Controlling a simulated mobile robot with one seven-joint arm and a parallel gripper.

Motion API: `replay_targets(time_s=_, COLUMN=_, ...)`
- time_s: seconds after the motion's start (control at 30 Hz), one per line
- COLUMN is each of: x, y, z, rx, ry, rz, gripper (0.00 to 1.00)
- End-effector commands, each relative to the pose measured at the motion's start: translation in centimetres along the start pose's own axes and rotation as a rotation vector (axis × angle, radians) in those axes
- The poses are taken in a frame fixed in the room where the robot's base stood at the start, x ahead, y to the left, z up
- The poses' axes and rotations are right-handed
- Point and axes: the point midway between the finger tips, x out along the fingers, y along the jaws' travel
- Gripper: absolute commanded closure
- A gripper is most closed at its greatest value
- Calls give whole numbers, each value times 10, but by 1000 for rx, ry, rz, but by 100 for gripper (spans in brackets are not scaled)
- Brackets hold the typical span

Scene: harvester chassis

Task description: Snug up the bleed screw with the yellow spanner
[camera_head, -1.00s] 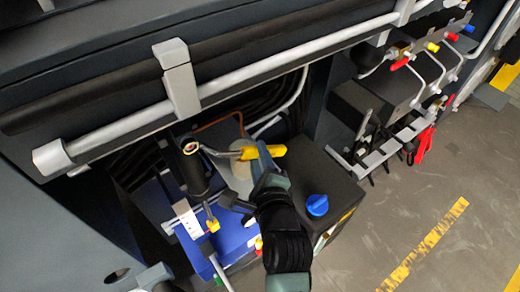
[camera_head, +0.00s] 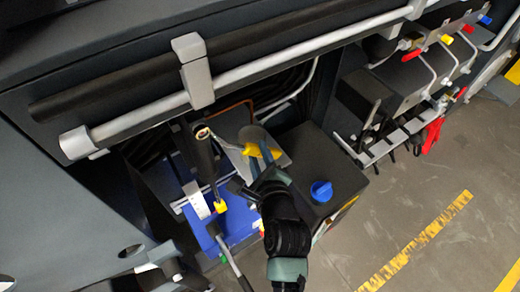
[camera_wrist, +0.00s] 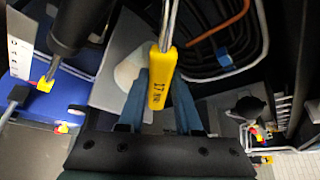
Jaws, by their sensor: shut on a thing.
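The yellow spanner (camera_head: 262,153) has a yellow handle and a grey metal shaft. In the wrist view its handle (camera_wrist: 161,82) is marked "17" and lies between my fingers, with the shaft running out of the top edge. My gripper (camera_head: 264,165) is shut on this handle; its fingers also show in the wrist view (camera_wrist: 160,100). In the head view the shaft reaches up-left to a small brass-coloured ring or fitting (camera_head: 202,133) at the top of a dark cylinder. I cannot make out the bleed screw clearly, nor whether the spanner's jaw is seated on it.
A grey rail (camera_head: 290,62) crosses above the recess. A black box with a blue cap (camera_head: 321,190) is right of my gripper. A blue panel (camera_head: 237,222) lies below the cylinder. Valves with coloured handles and a rack (camera_head: 392,146) are farther right. The floor at right is open.

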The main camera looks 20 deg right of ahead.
Motion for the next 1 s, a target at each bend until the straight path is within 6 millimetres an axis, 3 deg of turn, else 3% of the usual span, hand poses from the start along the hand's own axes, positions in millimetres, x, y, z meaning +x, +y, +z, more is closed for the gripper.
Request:
replay_targets(time_s=0.2, x=-1, y=2, z=3, rx=26, ry=-2, rz=13, gripper=100)
replay_targets(time_s=0.6, x=-2, y=30, z=4, rx=187, ry=-1, rz=99, gripper=100)
replay_targets(time_s=1.0, x=-3, y=23, z=2, rx=150, ry=-2, rz=78, gripper=100)
